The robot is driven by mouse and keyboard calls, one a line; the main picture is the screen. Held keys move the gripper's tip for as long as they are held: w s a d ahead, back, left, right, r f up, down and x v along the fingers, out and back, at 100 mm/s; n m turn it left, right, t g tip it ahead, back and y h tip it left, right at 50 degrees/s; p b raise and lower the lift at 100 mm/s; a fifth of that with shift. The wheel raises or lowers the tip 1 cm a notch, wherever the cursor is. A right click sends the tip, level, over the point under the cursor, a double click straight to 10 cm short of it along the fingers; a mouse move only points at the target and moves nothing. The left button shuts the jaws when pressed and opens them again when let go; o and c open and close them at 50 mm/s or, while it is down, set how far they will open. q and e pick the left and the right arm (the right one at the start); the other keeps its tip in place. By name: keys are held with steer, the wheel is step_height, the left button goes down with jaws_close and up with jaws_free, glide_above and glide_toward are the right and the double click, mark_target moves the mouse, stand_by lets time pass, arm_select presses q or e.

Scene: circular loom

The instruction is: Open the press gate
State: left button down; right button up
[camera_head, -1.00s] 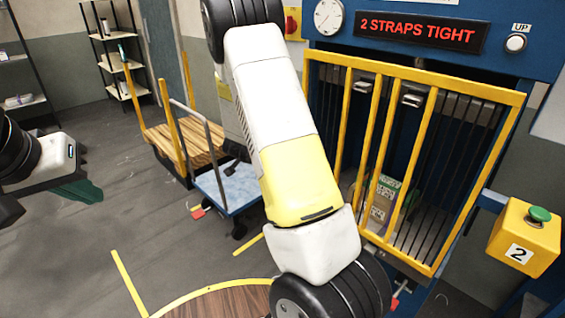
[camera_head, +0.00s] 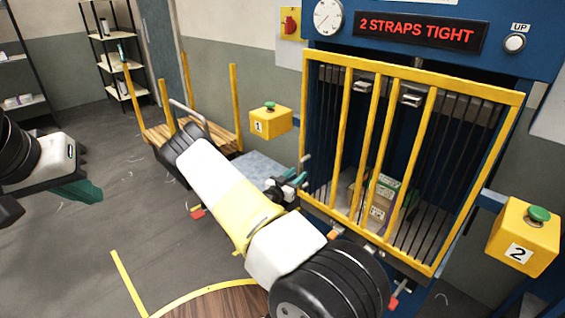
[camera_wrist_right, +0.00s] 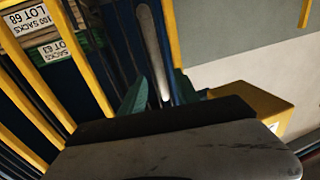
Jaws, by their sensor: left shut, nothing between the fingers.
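The press gate (camera_head: 346,140) is a yellow barred frame standing down across the front of the blue press. My right gripper (camera_head: 287,183) is at the gate's left edge, partly hidden by my forearm. In the right wrist view its teal fingers (camera_wrist_right: 162,95) stand apart, with a grey metal bar (camera_wrist_right: 154,50) seen between them. I cannot tell whether they touch it. My left gripper (camera_head: 82,191) is shut and empty, off over the floor at the far left.
Yellow button boxes 1 (camera_head: 270,122) and 2 (camera_head: 525,237) flank the gate; box 1 is close to my right gripper. A display (camera_head: 420,31) reads "2 STRAPS TIGHT", beside an UP button (camera_head: 515,43). A wooden cart (camera_head: 150,135) stands behind.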

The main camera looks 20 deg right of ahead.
mark_target(300, 171)
steer(key=shift+x, duration=1.9)
jaws_close()
steer(key=shift+a, duration=0.1)
